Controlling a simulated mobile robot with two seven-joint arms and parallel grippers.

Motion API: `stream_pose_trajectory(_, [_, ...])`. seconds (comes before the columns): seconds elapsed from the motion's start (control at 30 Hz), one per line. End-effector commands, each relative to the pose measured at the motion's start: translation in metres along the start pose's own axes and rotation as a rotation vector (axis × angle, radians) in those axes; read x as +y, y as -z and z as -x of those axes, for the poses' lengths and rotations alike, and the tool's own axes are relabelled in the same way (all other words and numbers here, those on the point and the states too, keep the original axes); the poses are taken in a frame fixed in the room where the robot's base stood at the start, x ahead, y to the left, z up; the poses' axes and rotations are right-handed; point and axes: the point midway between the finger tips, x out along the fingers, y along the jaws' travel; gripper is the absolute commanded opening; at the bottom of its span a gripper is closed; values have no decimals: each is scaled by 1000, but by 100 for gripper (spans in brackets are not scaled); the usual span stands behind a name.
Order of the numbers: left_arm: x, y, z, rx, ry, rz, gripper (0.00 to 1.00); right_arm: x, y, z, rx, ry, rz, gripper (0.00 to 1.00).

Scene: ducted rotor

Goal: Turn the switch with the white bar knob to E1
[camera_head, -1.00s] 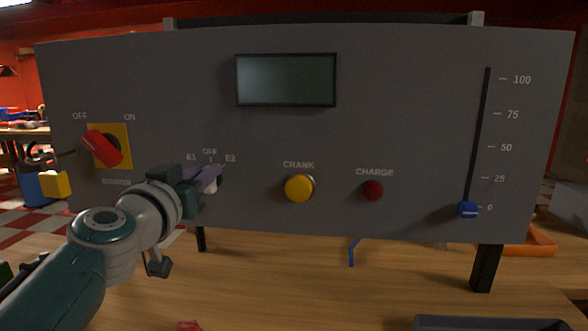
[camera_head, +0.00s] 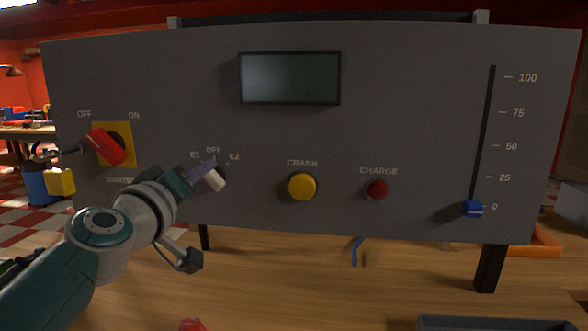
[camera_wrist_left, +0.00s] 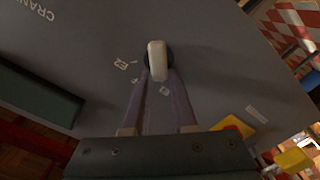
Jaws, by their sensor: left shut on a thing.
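The switch with the white bar knob (camera_head: 216,180) is on the grey panel (camera_head: 400,120), below the labels E1, OFF and E2. My left gripper (camera_head: 206,173) is at it, with its purple fingers at the knob's upper-left part. In the left wrist view the white bar (camera_wrist_left: 157,58) sits between the ends of the two fingers (camera_wrist_left: 161,76), which are shut on it. The fingers hide part of the knob in the head view. My right gripper is not in view.
A red rotary handle (camera_head: 106,147) on a yellow plate is left of the switch, close above my left arm. A yellow CRANK button (camera_head: 302,187), a red CHARGE button (camera_head: 377,190) and a blue slider (camera_head: 473,209) are to the right. The panel stands on a wooden table (camera_head: 300,290).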

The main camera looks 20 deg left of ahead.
Motion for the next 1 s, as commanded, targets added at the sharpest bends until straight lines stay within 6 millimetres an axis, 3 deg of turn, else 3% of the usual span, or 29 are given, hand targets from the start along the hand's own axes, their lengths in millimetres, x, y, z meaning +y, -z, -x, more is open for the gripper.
stream_pose_trajectory(0.7, [-1, 0, 0, 0, -1, 91, 0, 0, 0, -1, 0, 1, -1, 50])
stream_pose_trajectory(0.73, [-1, 0, 0, 0, -1, 91, 26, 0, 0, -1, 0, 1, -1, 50])
stream_pose_trajectory(1.0, [-1, 0, 0, 0, -1, 89, 55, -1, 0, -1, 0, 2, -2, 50])
